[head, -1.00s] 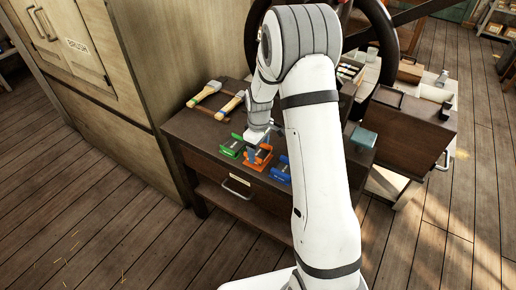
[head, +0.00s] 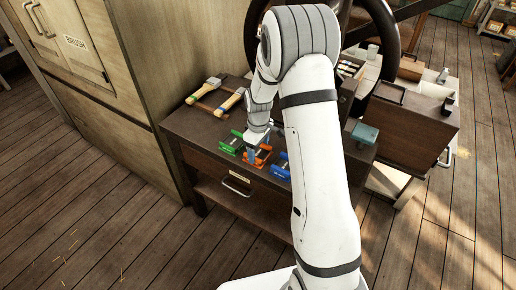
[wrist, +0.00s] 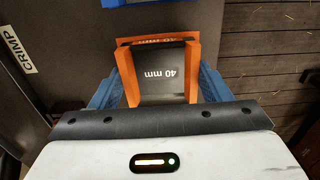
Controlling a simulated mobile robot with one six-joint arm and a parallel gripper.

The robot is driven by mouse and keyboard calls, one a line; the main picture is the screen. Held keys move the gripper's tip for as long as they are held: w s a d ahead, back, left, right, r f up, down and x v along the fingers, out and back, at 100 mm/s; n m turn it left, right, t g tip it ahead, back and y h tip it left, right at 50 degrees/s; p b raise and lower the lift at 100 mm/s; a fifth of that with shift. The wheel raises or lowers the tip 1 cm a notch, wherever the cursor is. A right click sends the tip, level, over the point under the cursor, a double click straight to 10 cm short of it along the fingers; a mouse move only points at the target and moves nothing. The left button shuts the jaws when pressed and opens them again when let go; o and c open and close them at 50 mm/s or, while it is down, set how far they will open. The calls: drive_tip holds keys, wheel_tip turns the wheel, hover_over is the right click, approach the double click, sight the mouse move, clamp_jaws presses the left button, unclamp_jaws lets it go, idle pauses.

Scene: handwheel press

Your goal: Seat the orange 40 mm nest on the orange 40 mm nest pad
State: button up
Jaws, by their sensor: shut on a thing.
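The orange 40 mm nest (wrist: 165,75) is in my gripper (wrist: 160,90), between its two blue fingers. Its dark top face reads "40 mm". An orange strip with lettering (wrist: 158,40) shows just beyond the nest in the wrist view; it looks like part of the orange nest pad, mostly hidden by the nest. In the head view my gripper (head: 254,152) is low at the front of the dark cabinet top, with orange (head: 263,156) showing around it. I cannot tell whether the nest touches the pad or is just above it.
A green nest (head: 232,144) lies to the left and a blue nest (head: 281,164) to the right, both close by. Two wooden-handled tools (head: 218,93) lie behind on the cabinet top (head: 190,122). A large dark handwheel (head: 388,22) stands at the back.

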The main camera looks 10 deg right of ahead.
drive_tip(key=o, duration=1.4)
drive_tip(key=shift+r, duration=3.85)
drive_tip(key=s+r+m+t, duration=0.1)
drive_tip(key=s+r+m, duration=0.3)
drive_tip(key=s+r, duration=0.7)
drive_tip(key=s+r+m, duration=0.1)
drive_tip(key=s, duration=0.4)
drive_tip(key=s+r+m+t, duration=0.1)
drive_tip(key=s+m, duration=0.1)
drive_tip(key=s, duration=0.3)
drive_tip(key=s+r+m, duration=0.1)
drive_tip(key=s+m, duration=0.1)
drive_tip(key=s, duration=0.3)
drive_tip(key=shift+s+a+r+t, duration=0.1)
drive_tip(key=shift+s+r+t, duration=0.15)
drive_tip(key=shift+s+t, duration=0.1)
drive_tip(key=shift+c, duration=0.6)
